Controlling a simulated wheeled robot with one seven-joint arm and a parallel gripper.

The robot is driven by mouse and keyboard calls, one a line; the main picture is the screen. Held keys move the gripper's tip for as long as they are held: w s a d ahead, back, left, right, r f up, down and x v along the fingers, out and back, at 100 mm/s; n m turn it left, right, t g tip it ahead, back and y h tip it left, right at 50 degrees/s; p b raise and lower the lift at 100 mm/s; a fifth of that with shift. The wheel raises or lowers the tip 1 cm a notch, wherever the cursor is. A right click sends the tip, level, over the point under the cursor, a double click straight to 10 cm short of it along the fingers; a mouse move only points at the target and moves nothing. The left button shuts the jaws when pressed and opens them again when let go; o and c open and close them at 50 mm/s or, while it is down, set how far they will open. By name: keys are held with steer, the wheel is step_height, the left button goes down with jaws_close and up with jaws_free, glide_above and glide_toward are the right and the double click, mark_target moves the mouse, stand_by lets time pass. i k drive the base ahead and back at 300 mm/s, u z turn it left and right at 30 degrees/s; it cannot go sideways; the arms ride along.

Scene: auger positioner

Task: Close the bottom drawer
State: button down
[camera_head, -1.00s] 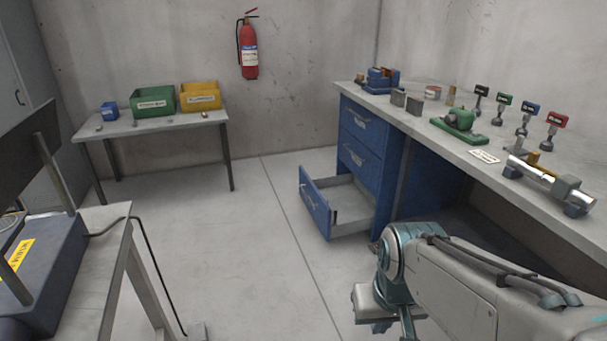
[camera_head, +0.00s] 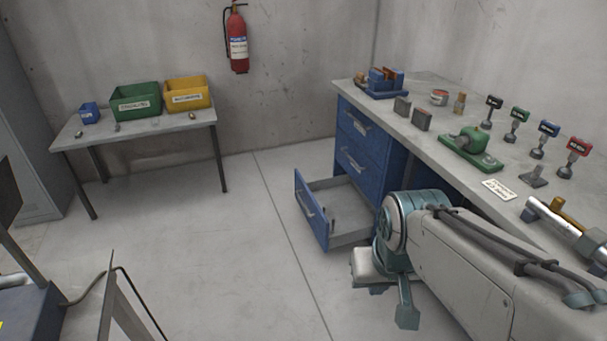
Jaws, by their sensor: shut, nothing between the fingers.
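The bottom drawer (camera_head: 311,208) of the blue cabinet (camera_head: 361,150) is pulled well out, its blue front with a metal handle facing left. Its grey inside shows and looks empty. The two drawers above it are shut. My gripper (camera_head: 407,314) is low at the lower middle, pointing down, in front of and to the right of the open drawer. It is shut and empty, and appears apart from the drawer front. My arm hides the cabinet's lower right part and the drawer's rear right end.
A small table (camera_head: 140,134) with green and yellow bins stands at the back left. The floor (camera_head: 235,240) left of the drawer is clear. A stand (camera_head: 118,310) is at lower left.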

mark_target(354, 215)
steer(key=u, duration=0.05)
steer(key=i, duration=1.6)
steer(key=u, duration=0.4)
steer(key=i, duration=1.4)
steer(key=u, duration=0.2)
